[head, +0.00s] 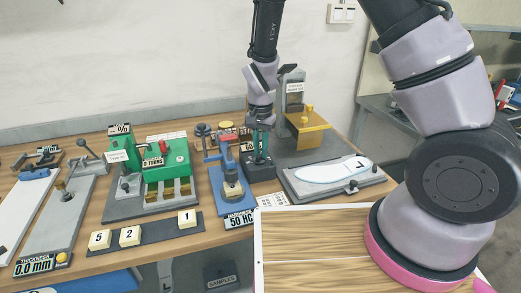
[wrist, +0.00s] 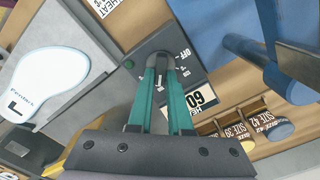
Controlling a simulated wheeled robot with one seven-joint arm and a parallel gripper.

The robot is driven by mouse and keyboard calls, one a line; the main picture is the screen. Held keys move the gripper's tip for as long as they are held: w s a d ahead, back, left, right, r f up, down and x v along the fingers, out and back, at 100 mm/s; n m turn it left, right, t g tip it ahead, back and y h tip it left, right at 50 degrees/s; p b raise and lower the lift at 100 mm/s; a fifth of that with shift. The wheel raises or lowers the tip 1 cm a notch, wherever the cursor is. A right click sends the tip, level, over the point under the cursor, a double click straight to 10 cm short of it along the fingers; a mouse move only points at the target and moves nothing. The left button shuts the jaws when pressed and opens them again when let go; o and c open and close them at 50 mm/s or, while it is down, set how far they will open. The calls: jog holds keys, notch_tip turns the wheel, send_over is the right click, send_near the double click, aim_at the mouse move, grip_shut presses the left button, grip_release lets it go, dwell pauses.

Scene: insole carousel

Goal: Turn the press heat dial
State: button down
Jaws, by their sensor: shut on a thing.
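My gripper (head: 260,153) points down at a small dark control box (head: 261,173) in the head view, between the blue hardness tester and the grey press base. In the wrist view its teal fingers (wrist: 158,66) are shut on the heat dial (wrist: 161,75), a small dark knob with a light mark, mostly hidden between the fingertips. The box face (wrist: 188,74) carries OFF lettering beside the dial. A white display (wrist: 201,97) on the box appears upside down and seems to read 60.
The blue tester (head: 231,186) stands close on the left. The grey press (head: 293,90) with its yellow block (head: 308,127) is behind right. A board with a white insole (head: 333,170) lies to the right. A green-topped fixture (head: 165,160) and numbered blocks are further left.

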aim_at(260, 153)
jog(key=c, duration=0.8)
grip_release()
jog(key=shift+c, duration=0.2)
notch_tip(260, 153, up, 11)
jog(key=shift+f, duration=0.1)
